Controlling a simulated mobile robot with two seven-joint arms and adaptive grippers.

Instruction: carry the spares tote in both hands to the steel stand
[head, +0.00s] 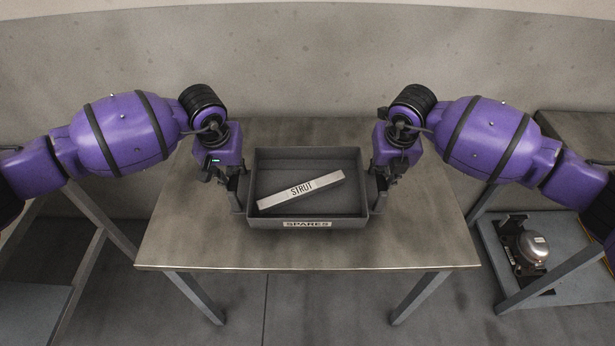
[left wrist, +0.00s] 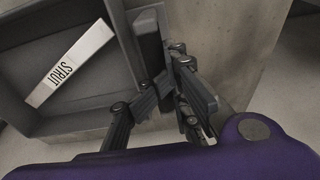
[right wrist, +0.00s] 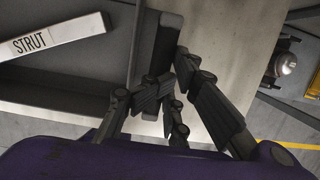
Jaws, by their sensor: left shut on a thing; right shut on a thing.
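The spares tote (head: 262,222) is a dark grey open tray with a white SPARES label on its front wall. It is level over the middle of the steel stand (head: 200,240); I cannot tell whether it touches the top. A pale bar marked STRUT (head: 300,190) lies slantwise inside it. My left gripper (head: 239,197) is shut on the tote's left wall, and my right gripper (head: 376,197) is shut on its right wall. Both wrist views show the fingers at the tote's side walls, in the left wrist view (left wrist: 150,95) and the right wrist view (right wrist: 160,95).
The stand's top is bare around the tote. A grey wall (head: 310,60) rises behind it. At the right, a compressor (head: 533,247) sits on a low grey pallet (head: 570,250), near another table (head: 580,130). Part of another surface (head: 30,310) shows at the lower left.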

